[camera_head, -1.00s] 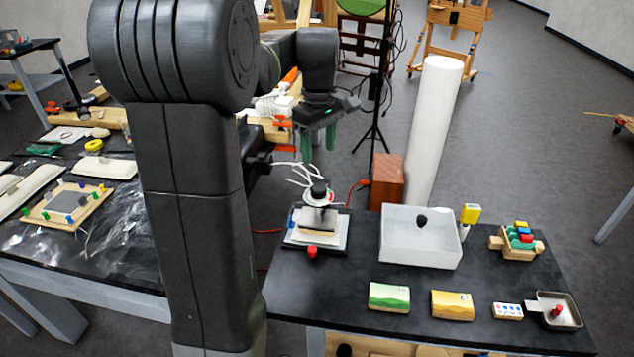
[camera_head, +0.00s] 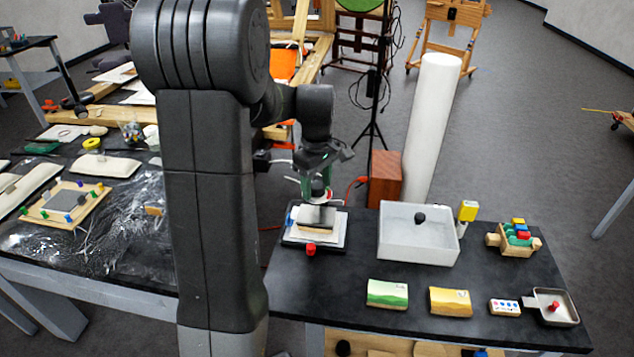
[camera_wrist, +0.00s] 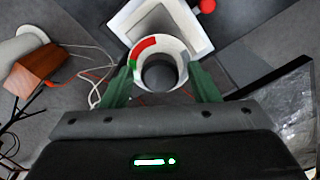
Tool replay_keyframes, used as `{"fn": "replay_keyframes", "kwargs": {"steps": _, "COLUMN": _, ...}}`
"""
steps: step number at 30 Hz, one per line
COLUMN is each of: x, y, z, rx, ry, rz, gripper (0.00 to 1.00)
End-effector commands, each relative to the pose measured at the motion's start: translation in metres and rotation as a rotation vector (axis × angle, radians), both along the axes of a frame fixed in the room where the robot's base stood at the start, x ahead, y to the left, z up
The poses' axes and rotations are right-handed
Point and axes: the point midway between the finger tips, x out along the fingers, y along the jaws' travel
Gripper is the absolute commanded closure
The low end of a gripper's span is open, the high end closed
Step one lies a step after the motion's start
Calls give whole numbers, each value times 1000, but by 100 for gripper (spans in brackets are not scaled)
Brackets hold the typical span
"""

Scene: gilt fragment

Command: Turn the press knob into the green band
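The press (camera_head: 316,238) stands at the left end of the dark table, with a red ball at its front. Its dark round knob (camera_wrist: 159,74) sits on top, in the middle of a pale dial ring (camera_wrist: 172,46). The ring carries a red band (camera_wrist: 145,45) and a small green band (camera_wrist: 133,63). I cannot make out a pointer on the knob. My gripper (camera_wrist: 161,78) is open, with its green fingers on either side of the knob and apart from it. In the head view my gripper (camera_head: 318,178) is right above the press and partly hides the knob.
A white tub (camera_head: 408,245) with a dark knob-like thing stands right of the press. Two landscape cards (camera_head: 387,293), a small pan (camera_head: 553,312) and a wooden block rack (camera_head: 515,240) are further right. White cables and a brown box (camera_head: 386,180) lie behind.

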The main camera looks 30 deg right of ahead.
Motion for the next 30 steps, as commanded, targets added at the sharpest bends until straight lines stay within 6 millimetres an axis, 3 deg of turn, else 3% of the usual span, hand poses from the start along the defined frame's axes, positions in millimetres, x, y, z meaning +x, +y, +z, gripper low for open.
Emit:
{"fn": "replay_keyframes", "kwargs": {"steps": 1, "x": 0, "y": 0, "z": 0, "rx": 0, "ry": 0, "rz": 0, "gripper": 56}}
{"fn": "replay_keyframes", "kwargs": {"steps": 6, "x": 0, "y": 0, "z": 0, "rx": 0, "ry": 0, "rz": 0, "gripper": 87}}
{"fn": "replay_keyframes", "kwargs": {"steps": 17, "x": 0, "y": 0, "z": 1, "rx": 0, "ry": 0, "rz": -53, "gripper": 87}}
{"fn": "replay_keyframes", "kwargs": {"steps": 30, "x": 0, "y": 0, "z": 1, "rx": -1, "ry": -1, "rz": -393, "gripper": 87}}
